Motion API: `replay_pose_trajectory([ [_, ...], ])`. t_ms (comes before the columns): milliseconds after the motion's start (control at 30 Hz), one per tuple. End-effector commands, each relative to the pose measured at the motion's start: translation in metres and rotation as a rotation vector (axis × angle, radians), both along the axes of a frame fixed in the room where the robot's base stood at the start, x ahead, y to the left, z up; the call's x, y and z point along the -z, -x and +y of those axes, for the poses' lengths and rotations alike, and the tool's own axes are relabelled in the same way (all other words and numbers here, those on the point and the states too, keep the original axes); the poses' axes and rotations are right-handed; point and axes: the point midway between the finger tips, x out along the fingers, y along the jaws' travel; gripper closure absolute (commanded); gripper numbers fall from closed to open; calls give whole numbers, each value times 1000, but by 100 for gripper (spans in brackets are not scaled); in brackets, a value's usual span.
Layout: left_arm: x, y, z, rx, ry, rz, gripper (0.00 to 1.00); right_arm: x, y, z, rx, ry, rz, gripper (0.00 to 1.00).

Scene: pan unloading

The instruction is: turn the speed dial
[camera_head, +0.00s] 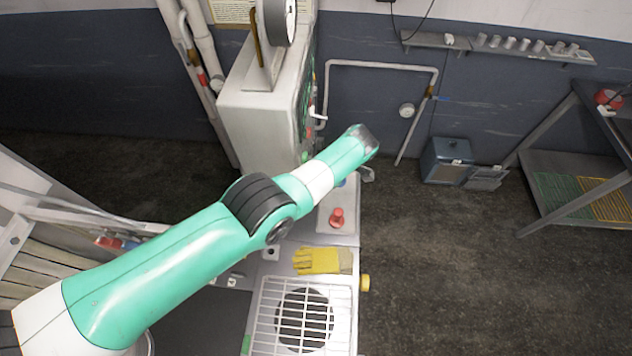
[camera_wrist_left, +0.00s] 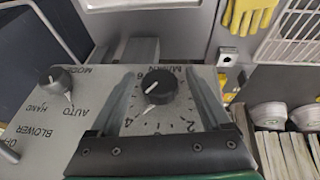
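The speed dial (camera_wrist_left: 159,86), a black round knob with a white pointer line, sits on a grey panel (camera_wrist_left: 85,120) in the left wrist view. Its scale of numbers and an "M/MIN" label appear upside down. My left gripper (camera_wrist_left: 161,74) is open, with one finger on each side of the dial. Gaps show between both fingers and the knob, and I cannot tell how near the tips are to the panel. In the head view my left arm reaches across the middle, but its gripper and the dial are hidden. My right gripper is not in view.
A black mode knob (camera_wrist_left: 55,80) with "AUTO" and "HAND" markings is left of the dial, near a blower switch (camera_wrist_left: 8,152). A yellow glove (camera_head: 318,261), white wire grille (camera_head: 258,318) and red button (camera_head: 337,218) lie below the arm.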

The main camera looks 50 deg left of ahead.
Motion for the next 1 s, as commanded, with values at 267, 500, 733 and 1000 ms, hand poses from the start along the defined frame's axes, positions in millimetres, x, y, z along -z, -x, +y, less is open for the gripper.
replay_pose_trajectory([
  [267,-13,-3,-4,0,-1,-2,19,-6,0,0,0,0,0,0],
  [500,-62,-12,-24,2,0,-5,19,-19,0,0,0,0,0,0],
  [733,-97,-18,-40,1,-1,-2,19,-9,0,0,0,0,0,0],
  [1000,-107,-18,-43,0,-1,1,19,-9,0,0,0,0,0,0],
])
